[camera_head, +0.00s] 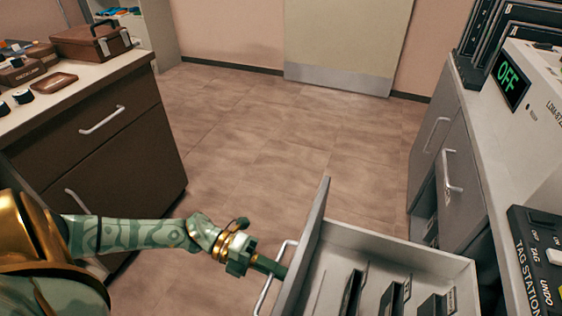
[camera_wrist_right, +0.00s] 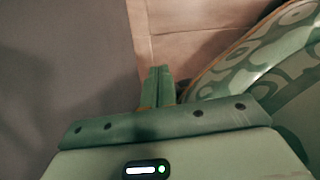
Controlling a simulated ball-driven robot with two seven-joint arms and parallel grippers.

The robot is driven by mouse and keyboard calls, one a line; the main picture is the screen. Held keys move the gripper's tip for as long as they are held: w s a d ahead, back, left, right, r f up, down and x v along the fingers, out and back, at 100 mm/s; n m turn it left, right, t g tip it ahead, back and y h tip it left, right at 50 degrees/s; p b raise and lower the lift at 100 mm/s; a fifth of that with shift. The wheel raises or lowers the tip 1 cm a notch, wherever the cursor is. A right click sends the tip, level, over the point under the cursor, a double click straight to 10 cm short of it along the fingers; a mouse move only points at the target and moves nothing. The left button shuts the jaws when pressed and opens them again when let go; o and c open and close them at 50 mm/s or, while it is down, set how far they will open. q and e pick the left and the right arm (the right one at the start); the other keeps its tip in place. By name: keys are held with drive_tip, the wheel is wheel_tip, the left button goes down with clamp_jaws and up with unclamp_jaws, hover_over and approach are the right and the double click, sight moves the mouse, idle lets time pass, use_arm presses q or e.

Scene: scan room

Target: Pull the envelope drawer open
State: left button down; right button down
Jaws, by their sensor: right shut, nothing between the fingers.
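A pale grey drawer (camera_head: 405,256) stands well out from the right-hand bench at the lower right of the head view. Its front panel faces left and carries a bar handle (camera_head: 265,296). Inside are dark upright dividers with small labels. My left gripper (camera_head: 271,265) reaches in from the left with its fingers at the handle. They look closed across the bar, though the far finger is hidden. My right gripper (camera_wrist_right: 158,86) shows only in the right wrist view, shut and empty, over floor and beside a plain dark grey surface.
A dark brown cabinet (camera_head: 115,135) with a brown case (camera_head: 92,40) on top stands at left. At right, the grey bench (camera_head: 470,92) carries a device reading OFF and a tag station (camera_head: 540,255). The tiled floor (camera_head: 285,135) between them is clear.

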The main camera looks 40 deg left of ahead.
idle(0.3)
use_arm(q)
drive_tip(key=c, duration=1.6)
unclamp_jaws()
use_arm(e)
drive_tip(key=shift+a, duration=0.3)
use_arm(q)
drive_tip(key=shift+a, duration=0.1)
